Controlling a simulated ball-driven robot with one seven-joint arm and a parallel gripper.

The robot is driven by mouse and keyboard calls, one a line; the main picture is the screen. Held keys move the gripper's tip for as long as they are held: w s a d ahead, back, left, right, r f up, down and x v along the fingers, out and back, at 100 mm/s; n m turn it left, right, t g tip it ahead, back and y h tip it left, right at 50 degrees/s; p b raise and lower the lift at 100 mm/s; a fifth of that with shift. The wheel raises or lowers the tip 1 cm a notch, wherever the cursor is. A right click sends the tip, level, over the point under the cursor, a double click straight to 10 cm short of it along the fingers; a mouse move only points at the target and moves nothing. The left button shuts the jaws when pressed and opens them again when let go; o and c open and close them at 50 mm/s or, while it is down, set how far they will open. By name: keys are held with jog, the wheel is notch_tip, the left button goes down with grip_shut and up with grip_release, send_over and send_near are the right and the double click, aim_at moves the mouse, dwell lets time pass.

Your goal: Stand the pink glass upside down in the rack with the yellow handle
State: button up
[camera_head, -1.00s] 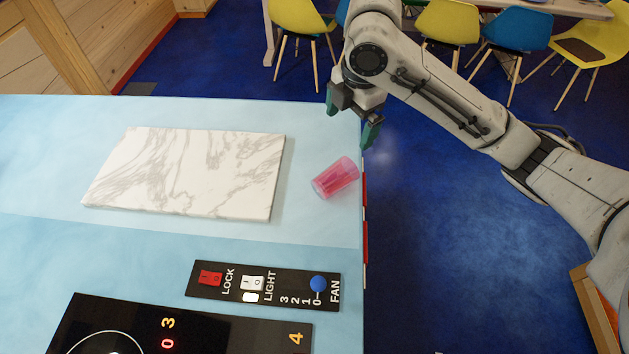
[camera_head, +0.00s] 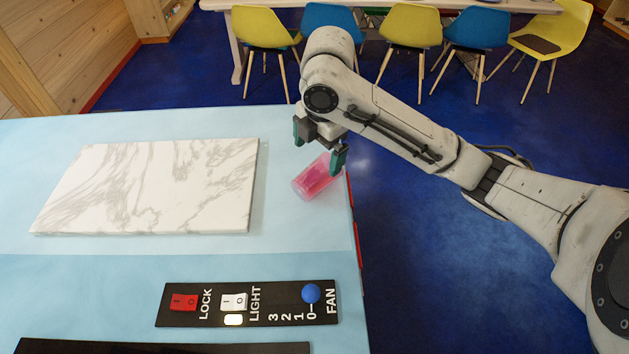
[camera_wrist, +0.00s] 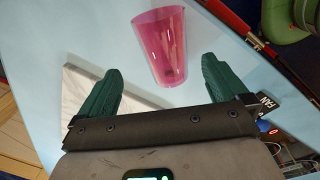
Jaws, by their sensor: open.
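The pink glass (camera_head: 315,180) is see-through and lies on its side on the light blue counter, near the counter's right edge. My gripper (camera_head: 320,150) is open, with its green fingers just behind and above the glass; one finger overlaps the glass in the head view. In the wrist view the pink glass (camera_wrist: 160,45) is ahead of the open, empty fingers (camera_wrist: 155,85), roughly in line with the gap between them. I cannot tell whether a finger touches it. No rack with a yellow handle shows in these frames.
A marble board (camera_head: 150,185) lies left of the glass. A black switch panel (camera_head: 250,303) with a red lock switch, a light switch and a blue fan knob is in front. Yellow and blue chairs (camera_head: 405,27) stand at a table (camera_head: 385,5) behind the counter.

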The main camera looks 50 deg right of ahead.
aim_at(318, 167)
notch_tip(318, 167, down, 3)
jog(key=shift+w+r, duration=0.1)
jog(key=shift+r, duration=0.1)
notch_tip(318, 167, down, 4)
jog(key=shift+d, duration=0.1)
jog(key=shift+f, duration=0.6)
jog(key=shift+c, duration=0.4)
jog(key=c, duration=1.2)
jog(key=shift+r, duration=0.15)
